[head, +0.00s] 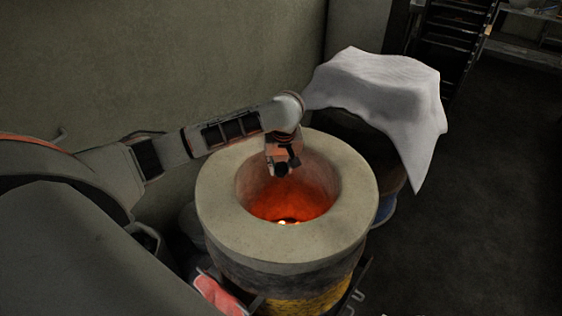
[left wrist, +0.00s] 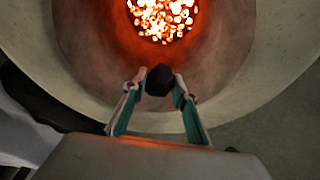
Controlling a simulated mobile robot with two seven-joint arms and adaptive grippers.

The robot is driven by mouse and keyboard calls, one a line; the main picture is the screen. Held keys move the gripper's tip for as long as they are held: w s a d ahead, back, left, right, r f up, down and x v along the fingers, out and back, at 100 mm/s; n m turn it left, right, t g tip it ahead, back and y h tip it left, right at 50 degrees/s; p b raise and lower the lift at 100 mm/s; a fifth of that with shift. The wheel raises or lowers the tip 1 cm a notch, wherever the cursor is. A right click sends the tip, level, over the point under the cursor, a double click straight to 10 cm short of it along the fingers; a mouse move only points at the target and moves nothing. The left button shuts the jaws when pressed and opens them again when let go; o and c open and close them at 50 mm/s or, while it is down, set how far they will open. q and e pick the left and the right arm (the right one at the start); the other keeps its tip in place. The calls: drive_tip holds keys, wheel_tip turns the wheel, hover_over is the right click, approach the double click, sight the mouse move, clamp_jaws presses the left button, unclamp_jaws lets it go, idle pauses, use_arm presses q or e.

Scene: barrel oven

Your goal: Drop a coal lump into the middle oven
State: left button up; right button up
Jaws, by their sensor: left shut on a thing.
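The barrel oven (head: 225,215) stands in the middle of the head view, with a wide pale rim and a round opening that glows orange inside. My left gripper (head: 283,168) is over the opening, near its far side, pointing down. In the left wrist view my left gripper (left wrist: 160,80) is shut on a dark coal lump (left wrist: 159,82), held between its two fingertips. Glowing embers (left wrist: 162,16) lie at the bottom of the oven, beyond the lump. In the head view the coal lump (head: 281,171) shows small and dark at the fingertips. My right gripper is not in view.
A second barrel covered by a white cloth (head: 385,85) stands behind and to the right. A dark rack (head: 455,40) and a shelf (head: 525,45) are at the back right. A wall runs behind the arm. The floor (head: 490,200) on the right is clear.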

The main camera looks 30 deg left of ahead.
use_arm(q)
drive_tip(key=shift+f, duration=0.1)
drive_tip(key=o, duration=1.1)
drive_tip(key=shift+o, duration=0.2)
drive_tip(key=v, duration=1.2)
